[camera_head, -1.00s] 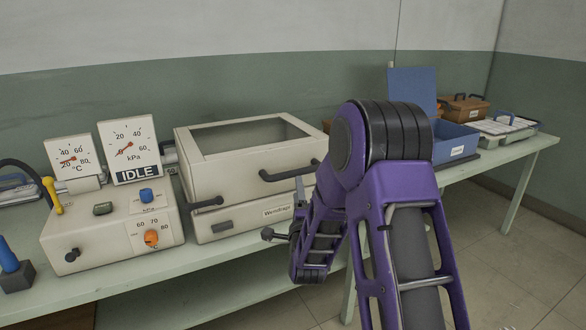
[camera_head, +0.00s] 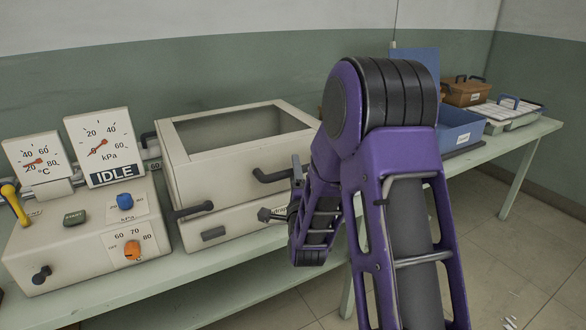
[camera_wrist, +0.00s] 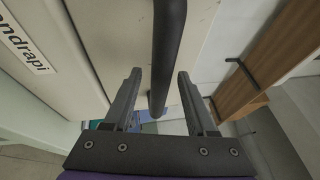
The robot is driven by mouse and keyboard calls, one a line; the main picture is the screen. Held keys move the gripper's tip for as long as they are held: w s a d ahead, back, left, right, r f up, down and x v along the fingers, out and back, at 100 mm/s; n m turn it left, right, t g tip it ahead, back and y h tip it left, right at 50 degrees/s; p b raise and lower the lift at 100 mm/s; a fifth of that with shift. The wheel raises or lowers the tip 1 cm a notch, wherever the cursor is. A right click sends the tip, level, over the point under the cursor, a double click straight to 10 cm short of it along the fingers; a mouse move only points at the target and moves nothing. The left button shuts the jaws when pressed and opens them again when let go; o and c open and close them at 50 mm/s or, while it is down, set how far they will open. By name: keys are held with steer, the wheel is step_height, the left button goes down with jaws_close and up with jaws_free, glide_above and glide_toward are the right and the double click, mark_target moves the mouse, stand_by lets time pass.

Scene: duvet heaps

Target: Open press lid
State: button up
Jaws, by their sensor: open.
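The press (camera_head: 185,235) is a cream box with a lid (camera_head: 180,165) framing a dark window; the lid looks closed. A dark bar handle (camera_head: 272,176) sticks out from the lid's front right, and a dark lever (camera_head: 193,210) sits at the left. In the wrist view the handle (camera_wrist: 168,45) runs between the two fingers of my open gripper (camera_wrist: 159,74). I see no clear contact; the left finger has a gap to the handle. In the head view my purple arm covers the press's right side and most of the gripper.
A control box (camera_head: 85,235) with dials and an IDLE sign stands left of the press. A blue bin (camera_head: 460,138), a brown case (camera_head: 466,92) and a tray (camera_head: 508,112) stand on the green bench's right. Open floor lies in front.

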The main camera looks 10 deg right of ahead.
jaws_close()
stand_by(0.3)
stand_by(1.2)
